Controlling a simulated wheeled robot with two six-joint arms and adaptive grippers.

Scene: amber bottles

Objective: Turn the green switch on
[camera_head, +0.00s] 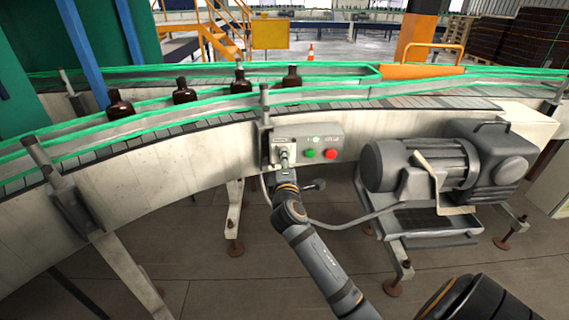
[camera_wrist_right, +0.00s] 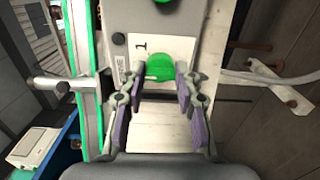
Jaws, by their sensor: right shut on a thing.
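The green switch (camera_wrist_right: 159,67) is a rounded green knob on a pale plate marked "1" in the right wrist view. My right gripper (camera_wrist_right: 160,82) has its two fingers on either side of this knob, shut on it. In the head view my right gripper (camera_head: 284,160) is at the left end of the grey control box (camera_head: 333,131) and hides the knob. The knob's exact turn angle is hard to tell. My left gripper is not in view.
A green button (camera_head: 311,153) and a red button (camera_head: 330,154) sit just right of the gripper. A grey motor (camera_head: 420,163) stands further right. Several amber bottles (camera_head: 184,92) stand on the conveyor (camera_head: 210,116) behind green rails.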

